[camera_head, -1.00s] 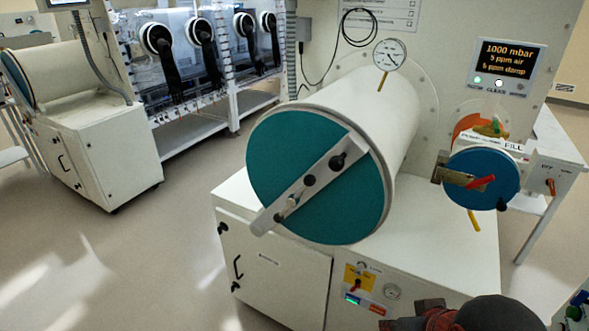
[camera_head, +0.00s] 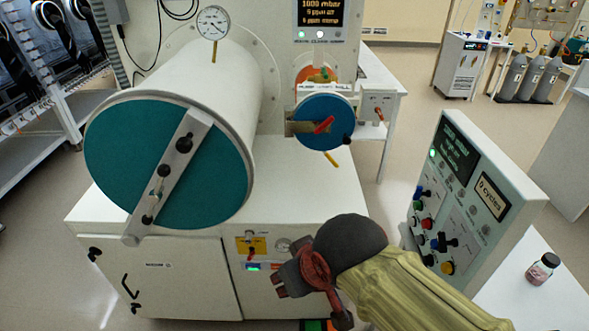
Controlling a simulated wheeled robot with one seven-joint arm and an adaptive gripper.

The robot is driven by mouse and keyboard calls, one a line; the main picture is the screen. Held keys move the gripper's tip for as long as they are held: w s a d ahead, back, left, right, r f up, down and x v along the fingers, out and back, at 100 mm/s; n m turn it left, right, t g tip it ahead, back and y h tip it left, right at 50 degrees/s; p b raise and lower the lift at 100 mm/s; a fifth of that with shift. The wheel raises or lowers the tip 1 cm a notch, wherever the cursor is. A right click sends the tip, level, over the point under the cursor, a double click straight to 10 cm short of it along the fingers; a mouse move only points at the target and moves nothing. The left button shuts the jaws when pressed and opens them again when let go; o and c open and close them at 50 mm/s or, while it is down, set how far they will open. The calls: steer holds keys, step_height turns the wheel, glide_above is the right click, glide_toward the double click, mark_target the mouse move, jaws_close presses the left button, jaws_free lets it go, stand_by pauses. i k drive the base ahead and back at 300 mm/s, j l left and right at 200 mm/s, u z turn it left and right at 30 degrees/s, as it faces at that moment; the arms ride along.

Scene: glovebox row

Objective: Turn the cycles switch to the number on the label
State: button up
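A tilted control box (camera_head: 470,190) stands at the right in the head view. A pale label (camera_head: 491,197) on its face ends in "cycles"; its number is too small to read surely. Below are several coloured buttons and a black knob (camera_head: 443,242); I cannot tell whether this knob is the cycles switch. My gripper (camera_head: 300,292) is at the bottom centre, left of the box and apart from it, in front of the white cabinet. Its fingers point left and are partly hidden, so their opening is unclear.
The large antechamber with a teal door (camera_head: 110,150) stands at the left on a white cabinet (camera_head: 185,275). A smaller blue round door (camera_head: 330,110) is behind my arm. A small jar (camera_head: 542,268) stands on the white table (camera_head: 520,300) beside the box.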

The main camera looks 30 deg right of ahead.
mark_target(418, 190)
steer(key=z, duration=1.85)
